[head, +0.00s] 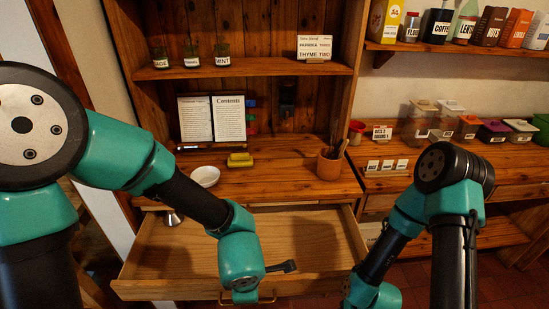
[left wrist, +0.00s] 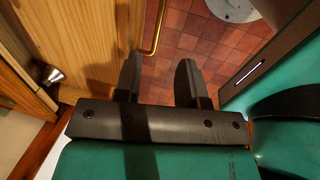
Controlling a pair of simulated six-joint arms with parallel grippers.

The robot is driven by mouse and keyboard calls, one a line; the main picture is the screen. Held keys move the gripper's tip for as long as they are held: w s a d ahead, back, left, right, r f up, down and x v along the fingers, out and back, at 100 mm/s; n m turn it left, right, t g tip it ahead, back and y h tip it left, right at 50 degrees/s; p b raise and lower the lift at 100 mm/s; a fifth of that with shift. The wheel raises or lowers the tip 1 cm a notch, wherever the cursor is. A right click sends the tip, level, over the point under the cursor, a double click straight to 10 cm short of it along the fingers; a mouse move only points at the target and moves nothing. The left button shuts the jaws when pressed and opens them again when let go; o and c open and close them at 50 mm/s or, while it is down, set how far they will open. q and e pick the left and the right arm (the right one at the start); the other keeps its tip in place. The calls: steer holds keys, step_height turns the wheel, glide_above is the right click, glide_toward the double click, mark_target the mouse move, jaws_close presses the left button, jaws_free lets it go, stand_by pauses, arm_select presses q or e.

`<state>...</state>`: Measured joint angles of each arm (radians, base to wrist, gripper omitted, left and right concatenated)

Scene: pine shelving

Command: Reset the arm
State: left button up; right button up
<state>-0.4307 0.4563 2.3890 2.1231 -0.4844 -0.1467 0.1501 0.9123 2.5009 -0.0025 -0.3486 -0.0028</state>
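My left arm reaches down over the open wooden drawer (head: 300,240). My left gripper (head: 284,267) shows only in part in the head view, above the drawer's front part. In the left wrist view my left gripper (left wrist: 160,68) has its two dark fingers apart with nothing between them. The drawer's brass handle (left wrist: 153,28) runs just beyond the fingertips in that view, and its lower bar shows in the head view (head: 248,300). My right arm hangs down at the right, and its gripper is out of the picture.
A small metal vessel (head: 173,218) is at the drawer's back left. A white bowl (head: 205,176), a yellow object (head: 240,159) and a wooden utensil pot (head: 329,166) stand on the counter above. Labelled canisters (head: 438,27) line the right shelf. Tiled floor (left wrist: 200,45) lies below.

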arm_select(q)
step_height(320, 180, up, 5)
steer(key=f, duration=0.5)
steer(key=w+f, duration=0.1)
steer(key=f, duration=0.5)
steer(key=w+f, duration=0.1)
steer(key=f, duration=0.5)
steer(key=shift+w+a+f, duration=0.1)
steer(key=shift+w+f, duration=0.05)
steer(key=shift+w+a+f, duration=0.1)
steer(key=shift+w+f, duration=0.05)
steer(key=shift+w, duration=0.35)
steer(key=shift+s, duration=0.1)
steer(key=shift+s+d+r, duration=0.2)
steer(key=shift+s, duration=0.2)
step_height(320, 180, up, 7)
steer(key=s, duration=0.1)
steer(key=shift+s, duration=0.2)
